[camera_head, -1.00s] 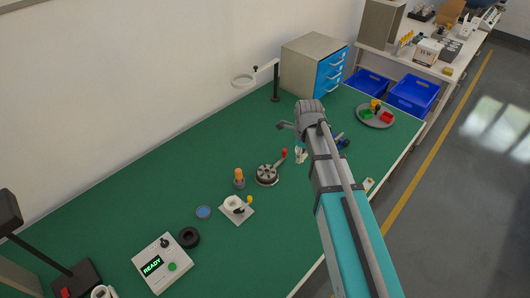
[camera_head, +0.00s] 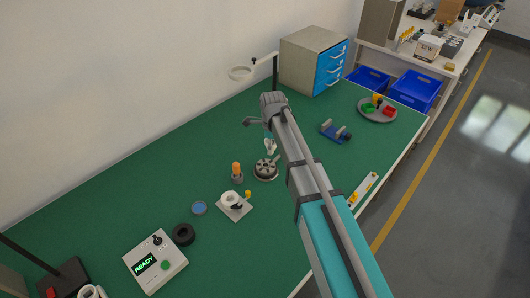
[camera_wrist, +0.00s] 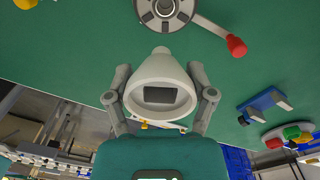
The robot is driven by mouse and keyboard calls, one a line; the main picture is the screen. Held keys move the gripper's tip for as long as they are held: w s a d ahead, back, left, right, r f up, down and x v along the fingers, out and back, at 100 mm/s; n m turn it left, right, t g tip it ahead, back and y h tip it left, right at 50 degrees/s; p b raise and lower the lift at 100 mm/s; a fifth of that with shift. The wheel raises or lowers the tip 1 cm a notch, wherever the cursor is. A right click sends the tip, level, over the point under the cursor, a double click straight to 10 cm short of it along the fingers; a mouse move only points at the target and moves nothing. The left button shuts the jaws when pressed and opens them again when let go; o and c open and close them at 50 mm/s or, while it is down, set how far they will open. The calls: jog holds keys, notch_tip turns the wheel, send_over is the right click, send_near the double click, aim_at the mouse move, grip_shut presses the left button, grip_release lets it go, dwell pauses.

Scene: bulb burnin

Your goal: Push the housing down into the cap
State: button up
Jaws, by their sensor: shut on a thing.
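My gripper (camera_wrist: 160,98) is shut on a white, cone-shaped housing (camera_wrist: 162,75); its wide open end with a dark rectangular recess faces the wrist camera. In the head view the housing (camera_head: 270,147) hangs below my gripper (camera_head: 269,137), just behind a round grey chuck-like fixture (camera_head: 265,170). In the wrist view this fixture (camera_wrist: 166,10) is at the top edge, with a lever ending in a red knob (camera_wrist: 236,46). The housing's narrow end points toward the fixture and seems apart from it. I cannot make out a cap in the fixture.
An orange-topped holder (camera_head: 237,174) and a white plate with a ring (camera_head: 235,207) stand left of the fixture. A blue vise (camera_head: 335,132) and a grey tray with coloured blocks (camera_head: 377,110) lie to the right. A ring-topped stand (camera_head: 276,75) rises behind.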

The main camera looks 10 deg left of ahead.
jog(key=shift+w+a+f+n, duration=0.15)
jog(key=shift+a+f, duration=0.15)
jog(key=shift+a, duration=0.25)
jog(key=shift+w+a+f+n, duration=0.15)
jog(key=shift+a+f, duration=0.15)
jog(key=shift+a, duration=0.25)
jog(key=shift+s+f+b, duration=0.1)
jog(key=shift+f+b, duration=0.05)
jog(key=shift+b, duration=0.25)
jog(key=b, duration=0.6)
send_over(266, 161)
jog(key=s, duration=0.3)
jog(key=shift+w+d+f, duration=0.1)
jog(key=shift+f, duration=1.3)
jog(key=shift+w+d+f, duration=0.1)
jog(key=shift+f, duration=1.3)
jog(key=shift+f+b, duration=1.35)
jog(key=shift+f, duration=0.2)
jog(key=o, duration=0.9)
jog(key=shift+r, duration=0.25)
